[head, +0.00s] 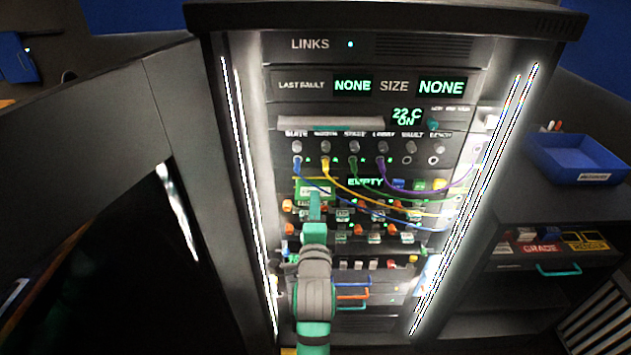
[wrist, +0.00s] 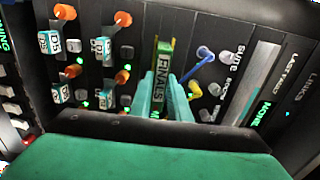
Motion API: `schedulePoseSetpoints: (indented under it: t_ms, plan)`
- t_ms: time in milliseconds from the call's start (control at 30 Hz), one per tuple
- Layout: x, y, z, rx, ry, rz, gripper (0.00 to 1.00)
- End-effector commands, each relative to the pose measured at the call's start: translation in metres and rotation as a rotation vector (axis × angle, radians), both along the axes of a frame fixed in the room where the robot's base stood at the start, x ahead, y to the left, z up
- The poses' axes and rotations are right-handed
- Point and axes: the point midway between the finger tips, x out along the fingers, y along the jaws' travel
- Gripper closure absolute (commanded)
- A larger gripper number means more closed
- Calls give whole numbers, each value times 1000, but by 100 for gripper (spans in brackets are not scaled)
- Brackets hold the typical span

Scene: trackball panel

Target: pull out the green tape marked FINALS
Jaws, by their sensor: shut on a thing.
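The green tape marked FINALS (wrist: 162,68) stands out from the panel in the wrist view, its label facing the camera. My gripper (wrist: 164,98) is shut on it, with one teal finger on each side. In the head view the green tape (head: 315,189) shows at the left of the EMPTY display (head: 366,182), with my gripper (head: 315,205) just below and in front of it. I cannot tell how far the tape sits in its slot.
Blue, yellow, green and purple cables hang from the jack row; the yellow cable (head: 326,167) passes close to the tape. Orange knobs (head: 289,205) and small switches lie below. A blue tray (head: 580,160) stands on the right-hand cabinet.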

Motion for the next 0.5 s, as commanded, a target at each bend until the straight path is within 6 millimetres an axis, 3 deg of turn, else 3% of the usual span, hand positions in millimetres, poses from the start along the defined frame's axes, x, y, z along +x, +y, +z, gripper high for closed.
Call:
schedulePoseSetpoints:
  t_ms: [500]
  plan:
    - [-23, 0, 0, 0, 0, 0, 100]
